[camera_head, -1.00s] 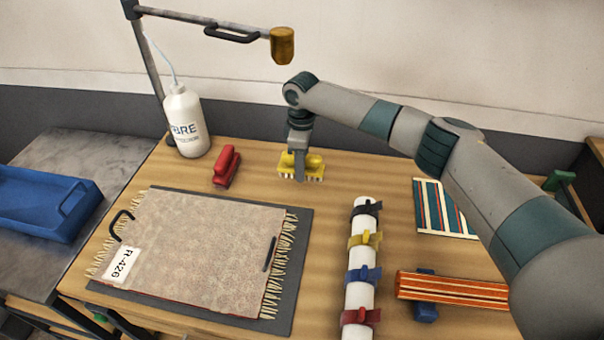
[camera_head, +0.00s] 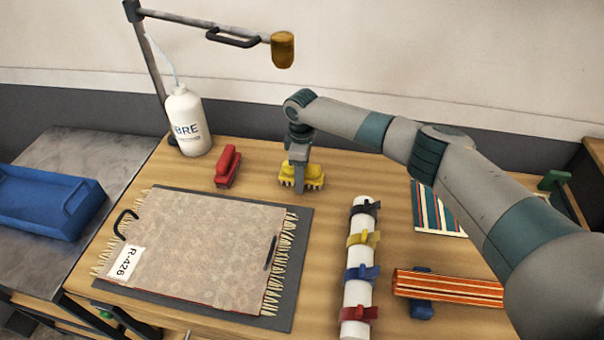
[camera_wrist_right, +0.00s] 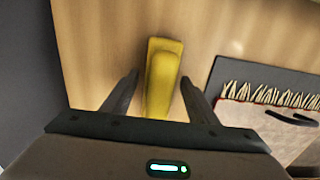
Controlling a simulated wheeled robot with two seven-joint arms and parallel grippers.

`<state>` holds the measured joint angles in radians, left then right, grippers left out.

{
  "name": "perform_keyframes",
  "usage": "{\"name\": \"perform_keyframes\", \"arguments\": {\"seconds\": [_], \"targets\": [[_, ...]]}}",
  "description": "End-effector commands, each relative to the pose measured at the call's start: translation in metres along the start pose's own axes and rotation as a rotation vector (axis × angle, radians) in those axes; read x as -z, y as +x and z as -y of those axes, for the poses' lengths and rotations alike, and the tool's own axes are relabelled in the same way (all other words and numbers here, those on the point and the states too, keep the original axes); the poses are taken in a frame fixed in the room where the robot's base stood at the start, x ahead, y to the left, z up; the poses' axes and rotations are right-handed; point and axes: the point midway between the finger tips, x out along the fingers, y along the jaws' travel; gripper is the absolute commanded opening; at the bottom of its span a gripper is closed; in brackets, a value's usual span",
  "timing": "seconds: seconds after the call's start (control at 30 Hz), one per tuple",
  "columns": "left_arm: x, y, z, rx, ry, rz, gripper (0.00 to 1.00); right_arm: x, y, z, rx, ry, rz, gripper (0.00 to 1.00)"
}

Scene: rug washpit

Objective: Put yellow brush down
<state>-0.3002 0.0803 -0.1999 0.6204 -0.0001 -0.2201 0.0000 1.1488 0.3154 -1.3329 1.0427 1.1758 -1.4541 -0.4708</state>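The yellow brush (camera_head: 313,172) is on the wooden table, upright with its bristles down, behind the rug's right end. My right gripper (camera_head: 299,183) points straight down over it. In the right wrist view the brush's yellow handle (camera_wrist_right: 163,75) lies between the two fingers of my right gripper (camera_wrist_right: 160,78). My left gripper is not in view.
A red brush (camera_head: 228,166) stands to the left, near a white bottle (camera_head: 187,122). A rug (camera_head: 200,250) lies on a dark mat in front. A white roll (camera_head: 357,300) with coloured straps lies to the right. A lamp (camera_head: 283,50) hangs above.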

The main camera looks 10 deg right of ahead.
Motion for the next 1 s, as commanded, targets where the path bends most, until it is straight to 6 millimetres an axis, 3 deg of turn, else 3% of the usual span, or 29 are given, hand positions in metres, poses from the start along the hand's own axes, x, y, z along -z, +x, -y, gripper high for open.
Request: {"name": "perform_keyframes", "arguments": {"seconds": [0.43,0.8,1.0], "targets": [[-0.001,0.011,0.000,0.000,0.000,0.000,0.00,0.000,0.004,-0.001,-0.003,-0.001,0.000,0.54],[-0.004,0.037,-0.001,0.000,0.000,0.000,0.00,-0.004,-0.048,0.002,-0.003,-0.002,-0.003,0.54],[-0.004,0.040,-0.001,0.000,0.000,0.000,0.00,-0.005,-0.069,0.003,-0.001,-0.001,-0.002,0.54]]}}
